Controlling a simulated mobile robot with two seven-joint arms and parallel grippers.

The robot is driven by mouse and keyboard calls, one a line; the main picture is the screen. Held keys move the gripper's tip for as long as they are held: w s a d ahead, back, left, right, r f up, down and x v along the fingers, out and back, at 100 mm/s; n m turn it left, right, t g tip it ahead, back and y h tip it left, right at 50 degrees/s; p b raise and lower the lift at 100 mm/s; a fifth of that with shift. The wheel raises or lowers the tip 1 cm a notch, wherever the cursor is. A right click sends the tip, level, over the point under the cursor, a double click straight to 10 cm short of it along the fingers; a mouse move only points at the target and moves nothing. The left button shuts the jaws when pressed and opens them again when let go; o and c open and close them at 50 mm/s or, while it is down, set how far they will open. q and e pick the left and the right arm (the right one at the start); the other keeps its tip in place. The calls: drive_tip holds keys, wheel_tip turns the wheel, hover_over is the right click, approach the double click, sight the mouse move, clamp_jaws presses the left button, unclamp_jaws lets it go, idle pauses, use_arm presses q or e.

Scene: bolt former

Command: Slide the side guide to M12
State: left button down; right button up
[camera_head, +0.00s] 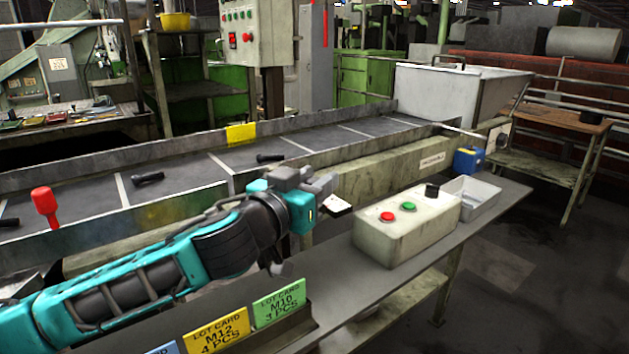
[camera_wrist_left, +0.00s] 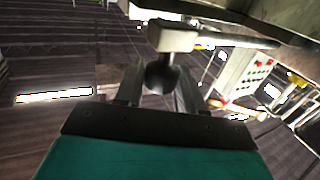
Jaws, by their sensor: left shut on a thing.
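My left gripper (camera_head: 318,186) reaches to the near side of the conveyor. In the left wrist view its two fingers (camera_wrist_left: 160,88) close on a dark round knob (camera_wrist_left: 161,74). The knob hangs from a grey block (camera_wrist_left: 172,38) on a rod, which I take to be the side guide's handle. In the head view, my gripper largely hides this handle. A small white plate (camera_head: 338,205) shows just right of the gripper. The M12 mark of the guide's scale cannot be read. My right gripper is not in view.
Bolts (camera_head: 148,178) lie on the dark conveyor (camera_head: 190,172). A button box (camera_head: 400,230) and a grey tray (camera_head: 478,196) stand on the shelf right of my gripper. Lot cards for M12 (camera_head: 218,330) and M10 (camera_head: 279,304) stand in front. A red knob (camera_head: 45,201) is at left.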

use_arm(q)
drive_tip(key=w+a+p, duration=0.2)
drive_tip(key=w+a, duration=0.2)
drive_tip(key=w, duration=0.2)
drive_tip(key=shift+w+a, duration=0.3)
drive_tip(key=shift+a, duration=0.1)
drive_tip(key=c, duration=0.8)
unclamp_jaws()
drive_tip(key=shift+s, duration=0.1)
drive_tip(key=v, duration=1.2)
drive_tip(key=shift+s+a, duration=0.25)
drive_tip(key=shift+s, duration=0.05)
